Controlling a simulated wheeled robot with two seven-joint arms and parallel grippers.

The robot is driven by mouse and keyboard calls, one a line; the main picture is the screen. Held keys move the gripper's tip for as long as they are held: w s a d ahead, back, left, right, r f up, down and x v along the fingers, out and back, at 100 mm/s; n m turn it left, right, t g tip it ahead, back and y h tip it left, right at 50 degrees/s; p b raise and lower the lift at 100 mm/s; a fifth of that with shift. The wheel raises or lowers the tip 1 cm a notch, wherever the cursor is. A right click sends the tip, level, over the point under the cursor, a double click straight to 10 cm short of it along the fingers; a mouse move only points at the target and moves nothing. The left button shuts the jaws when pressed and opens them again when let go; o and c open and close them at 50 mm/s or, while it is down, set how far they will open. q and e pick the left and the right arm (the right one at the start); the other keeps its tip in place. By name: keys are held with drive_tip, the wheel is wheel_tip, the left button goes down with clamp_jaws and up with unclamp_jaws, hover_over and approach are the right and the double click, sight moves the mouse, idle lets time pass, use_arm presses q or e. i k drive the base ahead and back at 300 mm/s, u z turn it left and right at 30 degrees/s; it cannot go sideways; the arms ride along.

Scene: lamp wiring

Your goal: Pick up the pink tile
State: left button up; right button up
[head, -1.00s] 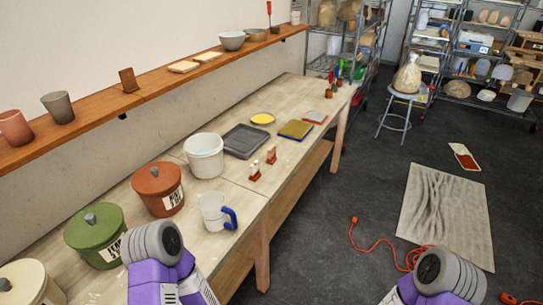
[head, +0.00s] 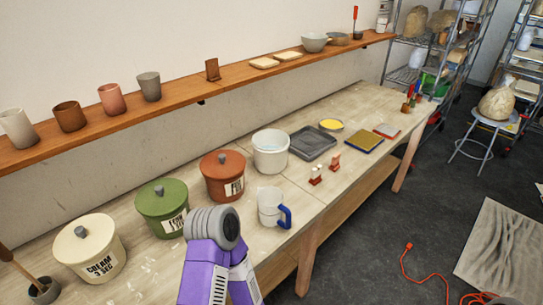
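Two small upright pieces in reddish stands are on the worktable (head: 300,205), right of the white bucket. One looks pinkish-red (head: 335,161) and the other looks whitish (head: 316,172). A flat tile with a red edge (head: 386,130) lies farther back on the table. I cannot tell for sure which of these is the pink tile. My purple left arm with its grey rounded joint rises at the bottom middle, short of these pieces. Its gripper fingers do not show. My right arm and gripper are out of view.
A white bucket (head: 270,153), a grey tray (head: 312,143), a jug with a blue handle (head: 272,208) and lidded brown (head: 222,176), green (head: 162,207) and cream (head: 88,247) pots stand on the table. A wall shelf (head: 190,85) holds cups. An orange cord (head: 430,281) lies on the floor.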

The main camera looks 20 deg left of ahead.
sight(335, 165)
drive_tip(key=z, duration=0.8)
drive_tip(key=i, duration=2.7)
drive_tip(key=u, duration=3.1)
